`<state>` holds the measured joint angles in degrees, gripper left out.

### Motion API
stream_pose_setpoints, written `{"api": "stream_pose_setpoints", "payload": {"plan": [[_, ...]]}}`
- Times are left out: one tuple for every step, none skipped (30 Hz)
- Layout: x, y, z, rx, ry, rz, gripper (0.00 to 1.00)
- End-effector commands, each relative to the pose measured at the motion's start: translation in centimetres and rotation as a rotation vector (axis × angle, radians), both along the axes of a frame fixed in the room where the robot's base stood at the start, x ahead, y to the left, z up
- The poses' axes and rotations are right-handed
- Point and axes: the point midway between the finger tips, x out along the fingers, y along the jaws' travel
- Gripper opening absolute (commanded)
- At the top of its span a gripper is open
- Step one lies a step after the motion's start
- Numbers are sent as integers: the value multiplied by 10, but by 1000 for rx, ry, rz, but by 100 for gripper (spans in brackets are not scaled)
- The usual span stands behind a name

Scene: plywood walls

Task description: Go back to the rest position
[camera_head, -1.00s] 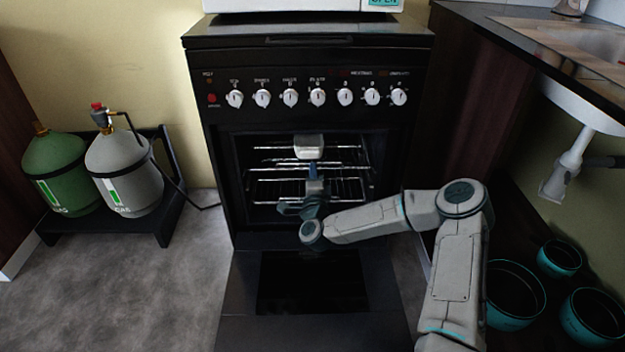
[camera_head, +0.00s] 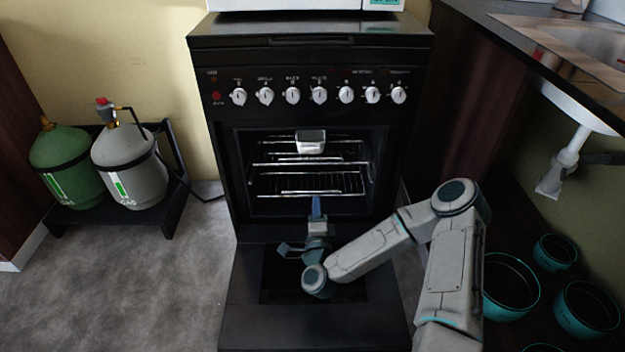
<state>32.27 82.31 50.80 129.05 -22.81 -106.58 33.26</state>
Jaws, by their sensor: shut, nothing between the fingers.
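My gripper (camera_head: 316,207) is in front of the oven opening, above the lowered oven door (camera_head: 308,318). Its fingers point toward the oven and look shut, with nothing held. My arm reaches in from the lower right. The oven (camera_head: 227,170) is black, and its inside is open to view. A small pale container (camera_head: 311,141) sits on the upper wire rack (camera_head: 345,161), behind and above my gripper and apart from it.
A row of white knobs (camera_head: 319,95) lines the oven front. Two gas bottles, one green (camera_head: 67,165) and one grey (camera_head: 130,165), stand on a black stand at the left. Several dark pots (camera_head: 510,285) lie right of my arm. The grey floor (camera_head: 140,285) at left is clear.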

Motion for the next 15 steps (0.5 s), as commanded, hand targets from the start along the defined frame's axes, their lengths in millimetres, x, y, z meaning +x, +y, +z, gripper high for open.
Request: {"api": "stream_pose_setpoints", "payload": {"plan": [[-1, 1, 0, 0, 0, 1, 0], [-1, 1, 0, 0, 0, 1, 0], [-1, 2, 1, -3, 0, 5, 0], [-1, 3, 2, -8, 1, 10, 0], [-1, 4, 4, -16, 3, 17, 0], [0, 7, 9, -33, 7, 33, 0], [1, 10, 13, -50, 12, 49, 0], [2, 13, 17, -74, 18, 69, 0], [3, 18, 24, -111, 28, 100, 0], [4, 23, 30, -144, 36, 128, 0], [5, 28, 35, -179, 46, 156, 0], [6, 34, 42, -230, 62, 196, 0], [6, 38, 48, -270, 76, 225, 0], [6, 42, 52, -310, 90, 254, 0], [6, 47, 58, -362, 108, 290, 0]]}}
